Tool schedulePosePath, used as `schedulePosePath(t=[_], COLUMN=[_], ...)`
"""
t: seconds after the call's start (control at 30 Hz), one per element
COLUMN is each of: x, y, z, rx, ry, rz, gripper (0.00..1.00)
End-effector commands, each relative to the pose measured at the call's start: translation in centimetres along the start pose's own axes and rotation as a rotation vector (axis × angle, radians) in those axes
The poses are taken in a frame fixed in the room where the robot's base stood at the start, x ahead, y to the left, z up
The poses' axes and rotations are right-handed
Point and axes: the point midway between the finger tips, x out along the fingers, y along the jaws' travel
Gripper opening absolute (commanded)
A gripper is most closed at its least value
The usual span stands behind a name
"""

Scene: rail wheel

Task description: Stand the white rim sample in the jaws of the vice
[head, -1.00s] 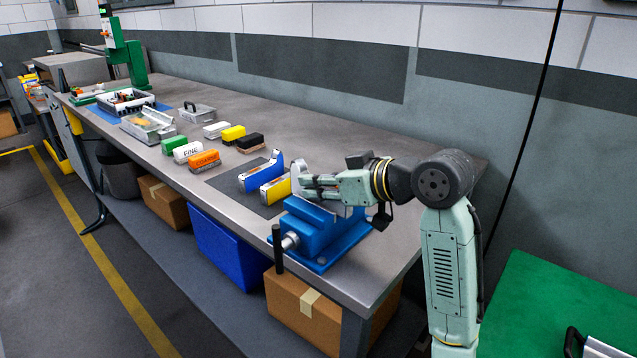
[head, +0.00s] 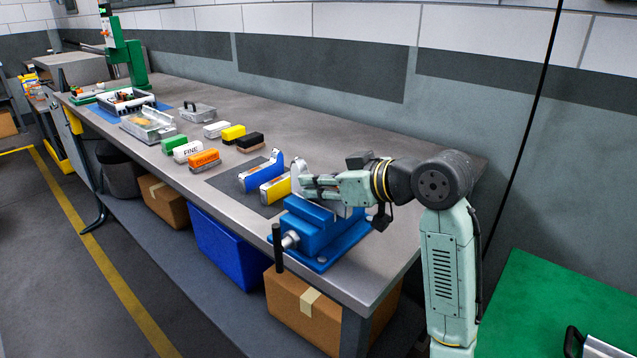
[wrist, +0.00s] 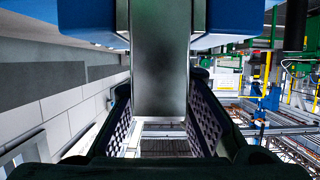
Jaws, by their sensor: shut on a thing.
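The white rim sample (head: 297,170) shows as a pale upright piece just beyond my fingers, above the blue vice (head: 312,233). My gripper (head: 308,188) is shut on it, over the vice's upper part. In the wrist view the sample (wrist: 160,65) is a grey, shiny slab between my two padded fingers (wrist: 160,122). It runs up the picture between two blue parts of the vice (wrist: 65,18). My fingers hide its lower part in the head view. I cannot tell whether it touches the jaws or the vice floor.
A blue rim sample (head: 258,175) and a yellow one (head: 275,190) stand on a dark mat (head: 225,180) left of the vice. Several coloured blocks (head: 204,160) lie farther left. The vice handle (head: 277,247) sticks out at the bench's front edge. The bench (head: 330,135) is clear behind.

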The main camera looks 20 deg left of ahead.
Motion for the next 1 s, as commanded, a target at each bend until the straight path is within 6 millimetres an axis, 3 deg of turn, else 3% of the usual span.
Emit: schedulePosePath(t=[0.4, 0.43, 0.7, 0.8, 1.0], x=[-0.09, -0.09, -0.08, -0.08, 0.04], y=[-0.07, -0.07, -0.05, -0.04, -0.04], z=[-0.2, -0.21, -0.21, -0.2, 0.03], rx=[0.0, 0.0, 0.0, 0.0, 0.003], ry=[-0.004, -0.004, -0.004, -0.004, -0.01], rz=[-0.003, -0.003, -0.002, -0.002, -0.004], gripper=[0.0, 0.17, 0.35, 0.4, 0.4])
